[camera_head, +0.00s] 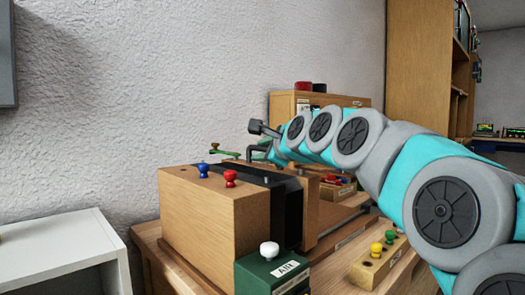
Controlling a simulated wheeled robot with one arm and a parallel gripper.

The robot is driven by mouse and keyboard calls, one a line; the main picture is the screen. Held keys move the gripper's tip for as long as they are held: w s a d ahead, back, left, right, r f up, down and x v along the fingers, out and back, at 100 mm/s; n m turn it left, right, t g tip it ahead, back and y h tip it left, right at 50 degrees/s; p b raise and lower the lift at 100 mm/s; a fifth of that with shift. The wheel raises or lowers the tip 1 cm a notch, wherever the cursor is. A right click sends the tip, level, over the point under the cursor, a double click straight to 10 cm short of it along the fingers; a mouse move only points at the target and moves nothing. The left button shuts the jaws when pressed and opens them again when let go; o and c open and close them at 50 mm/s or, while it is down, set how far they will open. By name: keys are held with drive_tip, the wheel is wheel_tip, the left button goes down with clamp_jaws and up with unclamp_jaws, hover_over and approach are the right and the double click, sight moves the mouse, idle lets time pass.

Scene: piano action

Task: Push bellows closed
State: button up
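The bellows stand on the wooden table in the head view. They have a large wooden block (205,222) on the left, a black folded section (287,212) in the middle and a wooden board (325,208) on the right. The black section shows as a fairly narrow dark band. My gripper (256,140) is above and behind the bellows' top, at the end of my teal and grey arm.
A blue knob (203,169) and a red knob (230,178) stand on the block. A green labelled box (268,274) with a white knob is in front. A wooden strip (380,266) with yellow and green knobs lies to its right. A wooden cabinet (285,105) stands behind.

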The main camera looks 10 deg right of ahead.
drive_tip(key=shift+o, duration=0.6)
drive_tip(key=shift+d, duration=0.1)
drive_tip(key=shift+b+v, duration=0.35)
drive_tip(key=shift+v, duration=3.5)
